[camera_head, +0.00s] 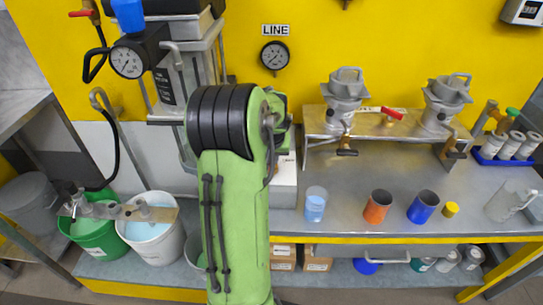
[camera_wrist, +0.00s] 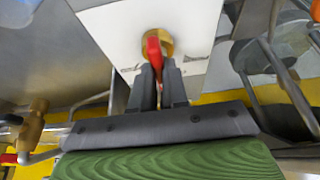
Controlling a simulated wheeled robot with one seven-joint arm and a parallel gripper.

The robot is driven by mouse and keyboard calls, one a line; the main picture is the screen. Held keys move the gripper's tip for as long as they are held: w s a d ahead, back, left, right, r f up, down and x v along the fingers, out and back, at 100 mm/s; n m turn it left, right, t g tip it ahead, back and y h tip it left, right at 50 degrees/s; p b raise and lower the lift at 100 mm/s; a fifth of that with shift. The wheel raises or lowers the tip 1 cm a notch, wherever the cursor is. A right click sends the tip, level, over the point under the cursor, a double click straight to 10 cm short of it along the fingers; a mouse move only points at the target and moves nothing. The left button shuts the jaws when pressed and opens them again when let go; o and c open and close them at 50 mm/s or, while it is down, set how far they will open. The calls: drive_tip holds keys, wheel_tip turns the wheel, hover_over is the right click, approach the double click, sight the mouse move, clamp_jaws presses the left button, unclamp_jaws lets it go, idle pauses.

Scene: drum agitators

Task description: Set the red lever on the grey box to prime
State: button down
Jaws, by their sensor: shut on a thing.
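The red lever (camera_wrist: 153,50) is in the middle of the wrist view, on a brass hub on the pale grey box (camera_wrist: 204,22). My gripper (camera_wrist: 158,82) is shut on the lever, with a dark finger on each side of its lower part. The lever lies roughly up and down in this picture. Dark marks show on the box face on both sides of the hub, too small to read. In the head view part of the box (camera_head: 284,188) shows to the right of my green arm, which hides the lever and my gripper.
A pressure gauge (camera_head: 127,62) and frame stand behind my arm on the left. A brass valve (camera_wrist: 34,122) is left of my gripper in the wrist view. A clear beaker (camera_head: 315,204), an orange cup (camera_head: 377,207) and a blue cup (camera_head: 423,207) stand on the bench.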

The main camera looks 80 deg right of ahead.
drive_tip(key=shift+n, duration=0.3)
drive_tip(key=n+t, duration=0.1)
drive_tip(key=n, duration=0.2)
drive_tip(key=shift+s+y, duration=0.15)
drive_tip(key=shift+y, duration=0.15)
drive_tip(key=n, duration=0.2)
drive_tip(key=n+t+y+p, duration=0.1)
drive_tip(key=n, duration=0.2)
drive_tip(key=shift+d+t, duration=0.15)
drive_tip(key=shift+t, duration=0.15)
drive_tip(key=shift+n, duration=0.3)
drive_tip(key=c, duration=1.1)
unclamp_jaws()
drive_tip(key=shift+c, duration=0.2)
drive_tip(key=p+v, duration=0.5)
drive_tip(key=v, duration=1.1)
drive_tip(key=shift+d, duration=0.15)
